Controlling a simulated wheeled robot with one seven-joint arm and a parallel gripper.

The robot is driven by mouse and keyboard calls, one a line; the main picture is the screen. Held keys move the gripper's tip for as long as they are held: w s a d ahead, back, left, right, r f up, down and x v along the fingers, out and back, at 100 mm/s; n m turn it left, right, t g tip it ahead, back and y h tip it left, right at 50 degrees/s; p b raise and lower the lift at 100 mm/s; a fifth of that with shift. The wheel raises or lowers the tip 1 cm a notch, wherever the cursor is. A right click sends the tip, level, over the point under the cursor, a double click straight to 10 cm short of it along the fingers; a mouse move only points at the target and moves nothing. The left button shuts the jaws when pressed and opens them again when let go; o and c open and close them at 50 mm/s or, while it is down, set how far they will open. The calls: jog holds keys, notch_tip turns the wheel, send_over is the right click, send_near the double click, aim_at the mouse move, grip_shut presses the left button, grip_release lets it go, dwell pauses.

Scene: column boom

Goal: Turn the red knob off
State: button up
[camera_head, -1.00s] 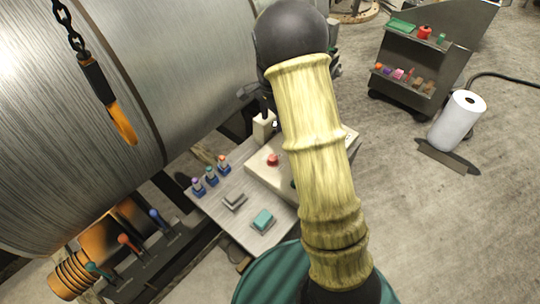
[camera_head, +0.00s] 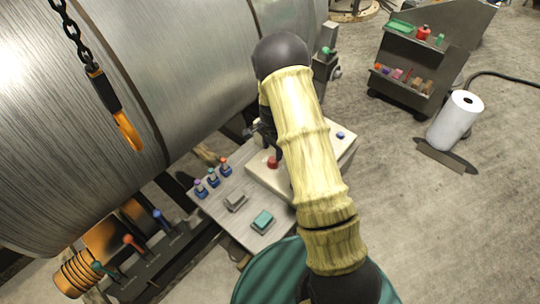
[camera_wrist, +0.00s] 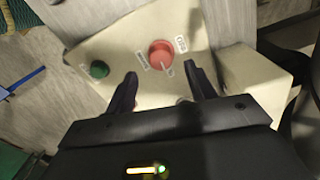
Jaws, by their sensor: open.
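The red knob (camera_wrist: 161,54) sits on a cream control box (camera_wrist: 125,35) in the wrist view, with small labels beside it and a light pointer line on its face. My gripper (camera_wrist: 162,80) is open, its two dark fingers apart, with the knob just beyond and between the fingertips. I cannot tell whether they touch it. In the head view the red knob (camera_head: 272,161) shows at the left edge of my arm, on the cream box (camera_head: 262,180). My arm hides part of the box and most of my gripper there.
A green knob (camera_wrist: 99,69) is left of the red one on the same box. Levers and switches (camera_head: 213,180) stand on the grey panel.

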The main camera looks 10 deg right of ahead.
aim_at(272, 160)
jog(key=shift+f+p, duration=0.55)
jog(key=shift+f, duration=1.7)
jog(key=c, duration=1)
